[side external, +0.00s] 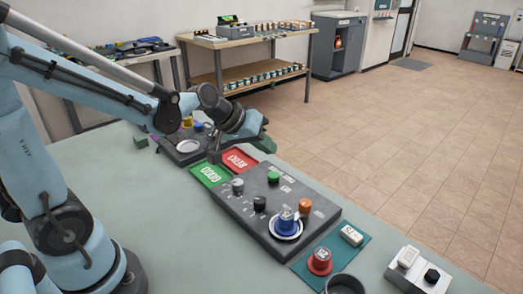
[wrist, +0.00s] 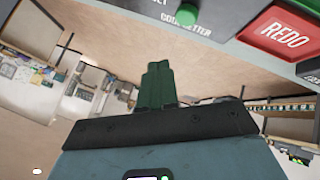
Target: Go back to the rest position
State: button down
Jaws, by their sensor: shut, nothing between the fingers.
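My gripper (side external: 266,146) is in the air above the far end of the workbench, near the red REDO tray (side external: 239,161). Its green fingers (wrist: 157,86) are together in the wrist view, with nothing between them. In that view the red REDO tray (wrist: 284,34) is at the upper right, apart from the fingers. A green button (wrist: 184,12) on a dark panel edge shows at the top. My arm comes in from the left in the side view.
The green GOOD tray (side external: 209,175) lies beside the REDO tray. A dark panel (side external: 262,222) carries knobs, buttons and a blue-topped piece (side external: 286,222). A red piece (side external: 320,260) stands on a teal mat; a grey switch box (side external: 418,274) is at the lower right.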

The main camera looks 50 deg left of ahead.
jog(key=s+d+r+m+g+y, duration=0.1)
jog(key=s+m, duration=0.3)
jog(key=s, duration=0.8)
jog(key=shift+s+r+y, duration=0.25)
jog(key=shift+s+y, duration=0.1)
jog(key=shift+y, duration=0.45)
jog(key=shift+d, duration=0.1)
